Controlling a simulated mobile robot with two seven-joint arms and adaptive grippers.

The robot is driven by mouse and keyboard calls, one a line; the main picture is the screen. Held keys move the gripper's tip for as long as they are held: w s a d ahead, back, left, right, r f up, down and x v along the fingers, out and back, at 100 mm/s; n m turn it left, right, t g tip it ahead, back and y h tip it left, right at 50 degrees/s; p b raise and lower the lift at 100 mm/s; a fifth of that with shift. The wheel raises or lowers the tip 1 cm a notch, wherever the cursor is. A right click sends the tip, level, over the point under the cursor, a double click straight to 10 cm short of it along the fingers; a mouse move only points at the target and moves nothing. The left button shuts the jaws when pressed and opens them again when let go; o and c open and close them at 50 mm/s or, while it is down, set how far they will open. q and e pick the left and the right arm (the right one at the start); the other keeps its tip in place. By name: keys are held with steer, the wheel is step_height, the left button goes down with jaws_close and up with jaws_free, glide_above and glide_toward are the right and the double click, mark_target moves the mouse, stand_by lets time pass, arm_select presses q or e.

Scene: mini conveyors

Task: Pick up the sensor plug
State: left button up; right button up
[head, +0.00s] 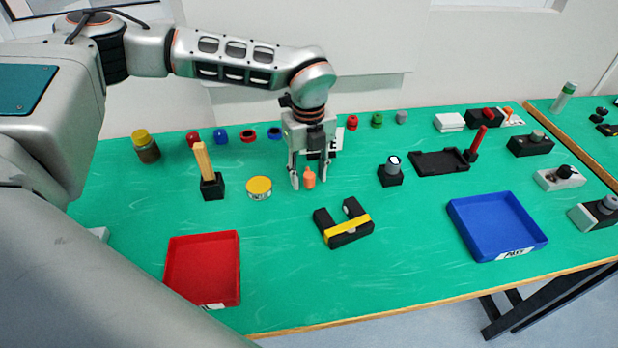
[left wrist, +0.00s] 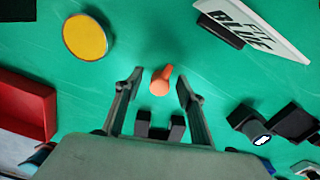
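The only plug-like thing near my gripper is a small orange piece (head: 309,178), which I take to be the sensor plug. It stands on the green table in the head view. My left gripper (head: 308,184) points down with its fingers spread to either side of it. In the left wrist view the orange plug (left wrist: 161,80) shows between the two open fingertips (left wrist: 161,82), with a gap on each side. The gripper holds nothing. My right gripper is not in view.
A yellow-lidded tin (head: 259,187) and a black block with a wooden stick (head: 212,187) stand left of the gripper. A black holder with a yellow bar (head: 345,226) lies in front. A red tray (head: 203,268) and a blue tray (head: 497,225) sit near the front edge.

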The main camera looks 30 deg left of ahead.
arm_select(q)
steer(key=shift+f, duration=0.65)
steer(key=c, duration=1)
steer(key=shift+r, duration=0.15)
